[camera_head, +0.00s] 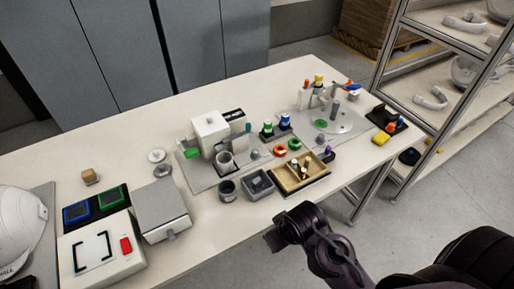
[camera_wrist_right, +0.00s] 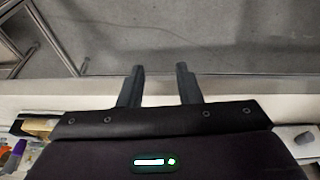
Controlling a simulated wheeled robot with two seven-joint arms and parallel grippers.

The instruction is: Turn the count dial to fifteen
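I cannot make out for certain which part is the count dial. Small round grey knob-like pieces (camera_head: 157,155) lie on the table behind a grey-lidded box (camera_head: 160,203). A white and grey machine (camera_head: 210,131) stands mid-table with a grey cylinder (camera_head: 225,160) at its front; no dial marks are readable on it. My right gripper (camera_head: 274,241) is off the table's front edge, apart from everything on the table. In the right wrist view its two fingers (camera_wrist_right: 160,82) are spread with nothing between them. My left gripper is not in view.
A white panel (camera_head: 127,268) with a red switch, beside blue and green screens (camera_head: 76,213), and a white helmet shell (camera_head: 18,230) are at left. A wooden tray (camera_head: 318,176) with small parts lies near the front edge. Shelving (camera_head: 436,70) stands at right.

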